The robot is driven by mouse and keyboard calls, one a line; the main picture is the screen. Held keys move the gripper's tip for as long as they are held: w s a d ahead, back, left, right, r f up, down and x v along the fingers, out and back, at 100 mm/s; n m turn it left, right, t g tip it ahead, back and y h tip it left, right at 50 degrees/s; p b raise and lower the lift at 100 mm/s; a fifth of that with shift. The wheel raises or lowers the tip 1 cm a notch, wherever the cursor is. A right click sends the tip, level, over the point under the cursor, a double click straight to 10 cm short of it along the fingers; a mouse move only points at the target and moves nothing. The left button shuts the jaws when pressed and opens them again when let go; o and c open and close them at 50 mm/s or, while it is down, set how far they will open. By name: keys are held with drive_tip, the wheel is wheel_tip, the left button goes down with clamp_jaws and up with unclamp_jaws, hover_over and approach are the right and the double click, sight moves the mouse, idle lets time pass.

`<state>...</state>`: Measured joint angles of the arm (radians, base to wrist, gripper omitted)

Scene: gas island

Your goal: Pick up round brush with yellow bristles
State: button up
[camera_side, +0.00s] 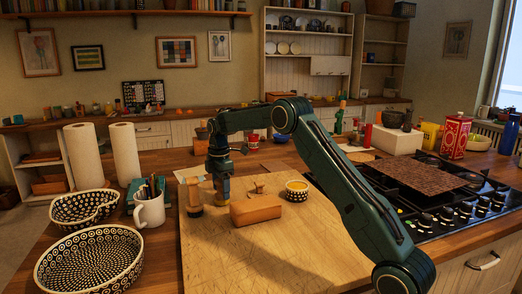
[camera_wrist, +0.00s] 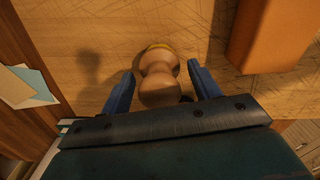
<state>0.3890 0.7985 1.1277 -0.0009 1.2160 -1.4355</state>
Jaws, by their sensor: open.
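My gripper (camera_side: 219,180) points down over the left part of the wooden board (camera_side: 300,252). In the wrist view my gripper (camera_wrist: 162,70) is open, one blue finger on each side of the round brush (camera_wrist: 158,88). The brush has a rounded tan wooden handle with a waist, and a thin yellow band of bristles shows at its far edge. It appears to stand upright, with slight gaps to the fingers. In the side view the gripper hides most of the brush; a yellowish part (camera_side: 221,197) shows below the fingers.
A wooden cylinder-like item (camera_side: 194,198) stands close left of the gripper. A brown loaf-like block (camera_side: 256,210) lies to the right, also in the wrist view (camera_wrist: 270,32). The board's front is clear.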

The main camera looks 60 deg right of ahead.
drive_tip(key=c, duration=1.1)
drive_tip(key=shift+r, duration=5.05)
